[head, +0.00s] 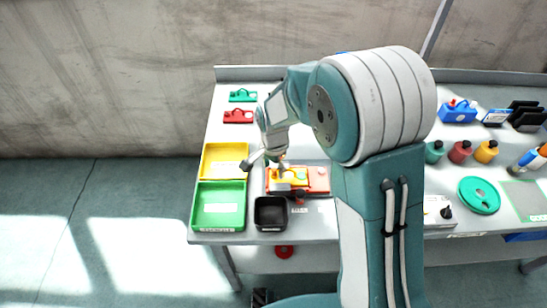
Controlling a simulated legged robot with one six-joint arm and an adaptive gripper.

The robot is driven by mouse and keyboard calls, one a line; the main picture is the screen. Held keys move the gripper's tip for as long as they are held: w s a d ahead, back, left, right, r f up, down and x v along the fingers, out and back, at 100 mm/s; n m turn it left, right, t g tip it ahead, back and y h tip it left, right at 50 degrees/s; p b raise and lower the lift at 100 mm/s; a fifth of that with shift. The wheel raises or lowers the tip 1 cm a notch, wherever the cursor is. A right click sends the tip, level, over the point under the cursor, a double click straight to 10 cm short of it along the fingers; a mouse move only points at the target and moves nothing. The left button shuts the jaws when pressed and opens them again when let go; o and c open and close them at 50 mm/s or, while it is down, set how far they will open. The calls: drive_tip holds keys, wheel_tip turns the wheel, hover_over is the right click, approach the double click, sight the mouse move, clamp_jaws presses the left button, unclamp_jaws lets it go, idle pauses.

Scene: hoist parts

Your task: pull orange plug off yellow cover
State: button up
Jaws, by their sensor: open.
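The yellow cover (287,178) lies on a salmon-orange block (318,180) near the left front of the table, just below my gripper. A small orange piece, which looks like the orange plug (281,167), shows at the cover's far side, close to the fingers. My gripper (265,160) is open, just above and to the left of the cover's far edge. The picture is too small to tell whether a finger touches the plug. My arm hides part of the table to the right of the block.
A yellow tray (204,160) and a green tray (197,208) lie left of the cover, with a black bin (270,226) in front. Red (238,117) and green (242,96) parts lie behind. Bottles (460,152) and a teal disc (480,195) are right of my arm.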

sight(274, 169)
drive_tip(key=shift+f, duration=0.45)
clamp_jaws()
drive_tip(key=shift+r, duration=3)
